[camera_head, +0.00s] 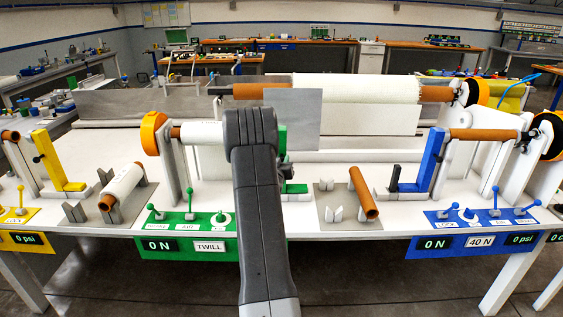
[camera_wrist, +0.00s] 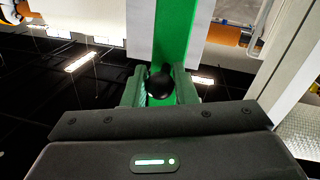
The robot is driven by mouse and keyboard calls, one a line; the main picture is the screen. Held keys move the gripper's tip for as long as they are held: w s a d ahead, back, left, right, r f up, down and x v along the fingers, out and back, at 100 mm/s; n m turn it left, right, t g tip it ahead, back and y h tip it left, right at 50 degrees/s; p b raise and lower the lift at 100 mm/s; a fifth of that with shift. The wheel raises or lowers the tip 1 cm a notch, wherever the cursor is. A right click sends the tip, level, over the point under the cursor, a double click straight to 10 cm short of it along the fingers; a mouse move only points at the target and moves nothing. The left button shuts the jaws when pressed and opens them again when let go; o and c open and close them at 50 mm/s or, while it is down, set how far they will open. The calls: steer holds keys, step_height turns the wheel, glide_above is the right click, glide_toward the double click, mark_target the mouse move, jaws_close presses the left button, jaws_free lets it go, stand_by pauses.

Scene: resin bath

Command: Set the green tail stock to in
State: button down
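The green tail stock (camera_head: 283,139) stands upright on the white table, mostly hidden behind my arm in the head view. Its green foot (camera_head: 295,188) shows to the right of my arm. In the wrist view the green upright (camera_wrist: 174,35) rises just beyond my gripper (camera_wrist: 159,88), with a black ball knob (camera_wrist: 159,84) in front of it. My two fingers stand close on either side of this knob and appear shut on it. A white roll (camera_head: 200,132) lies level between the orange disc (camera_head: 153,133) and my arm; its right end is hidden.
A green panel (camera_head: 195,246) reads 0 N and TWILL, with green levers (camera_head: 189,199) above it. A white roll (camera_head: 122,184) and a brown tube (camera_head: 364,192) lie on cradles at the front. Yellow (camera_head: 48,158) and blue (camera_head: 432,160) tail stocks stand left and right.

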steer(key=a, duration=0.8)
steer(key=shift+b, duration=0.4)
steer(key=shift+a, duration=0.15)
steer(key=c, duration=1.5)
jaws_free()
steer(key=shift+o, duration=1.3)
steer(key=shift+a, duration=0.3)
steer(key=shift+d, duration=0.1)
